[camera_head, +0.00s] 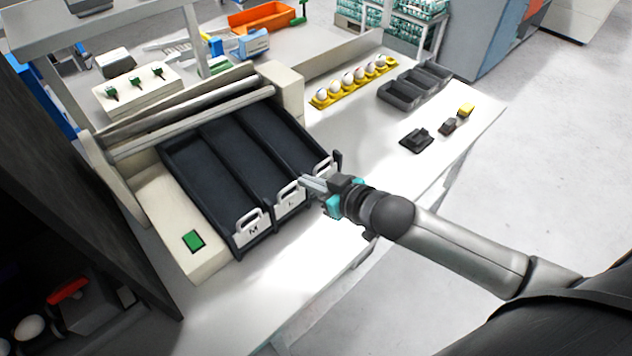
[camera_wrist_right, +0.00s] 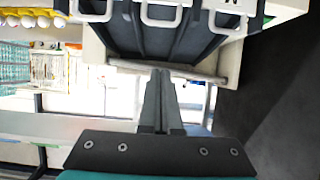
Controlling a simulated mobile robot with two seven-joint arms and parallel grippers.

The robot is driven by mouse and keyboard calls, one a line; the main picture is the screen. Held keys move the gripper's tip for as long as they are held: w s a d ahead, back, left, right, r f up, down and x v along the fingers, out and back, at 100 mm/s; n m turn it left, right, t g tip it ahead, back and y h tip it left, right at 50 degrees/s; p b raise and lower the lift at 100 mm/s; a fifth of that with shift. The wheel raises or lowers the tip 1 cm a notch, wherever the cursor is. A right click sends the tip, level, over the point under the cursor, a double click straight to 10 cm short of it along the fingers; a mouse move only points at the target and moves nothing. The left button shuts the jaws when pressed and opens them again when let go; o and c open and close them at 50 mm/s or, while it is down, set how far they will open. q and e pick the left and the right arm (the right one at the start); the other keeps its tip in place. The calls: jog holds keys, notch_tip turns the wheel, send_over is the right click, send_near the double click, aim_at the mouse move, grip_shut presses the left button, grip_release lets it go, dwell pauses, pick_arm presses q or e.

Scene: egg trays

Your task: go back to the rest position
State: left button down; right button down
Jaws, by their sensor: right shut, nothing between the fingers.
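My right gripper (camera_head: 316,184) comes in from the lower right in the head view, near the front handles of the dark sorting trays. In the right wrist view its fingers (camera_wrist_right: 158,100) are pressed together with nothing between them. The black trays (camera_head: 231,158) slope down towards the table's front edge and have white handles with letters such as M and L. In the right wrist view the trays (camera_wrist_right: 140,42) appear at the top. Whether the fingertips touch the end tray's handle cannot be told. My left gripper is not in view.
Small dark and yellow items (camera_head: 416,140) lie near the table's right edge. A green button (camera_head: 193,240) sits at the sorter's left. Bare floor lies right.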

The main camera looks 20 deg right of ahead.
jog(key=shift+v, duration=1)
jog(key=s+a+f+m+g+h, duration=0.15)
jog(key=s+g, duration=0.25)
jog(key=s, duration=0.6)
jog(key=s+f+m+g+h, duration=0.1)
jog(key=s+f+g+h, duration=0.3)
jog(key=s, duration=0.7)
notch_tip(320, 180, down, 28)
jog(key=g+y+b, duration=0.1)
jog(key=g+b, duration=0.1)
jog(key=b, duration=0.7)
jog(key=s+d+f+b, duration=0.1)
jog(key=s+f+b, duration=0.3)
jog(key=s+f, duration=0.4)
jog(key=s+d+f+g+b, duration=0.1)
jog(key=s+f+b, duration=0.4)
jog(key=s+f, duration=0.4)
notch_tip(320, 180, down, 7)
jog(key=shift+d+f+n, duration=0.25)
jog(key=shift+d+n, duration=0.15)
jog(key=shift+n, duration=0.05)
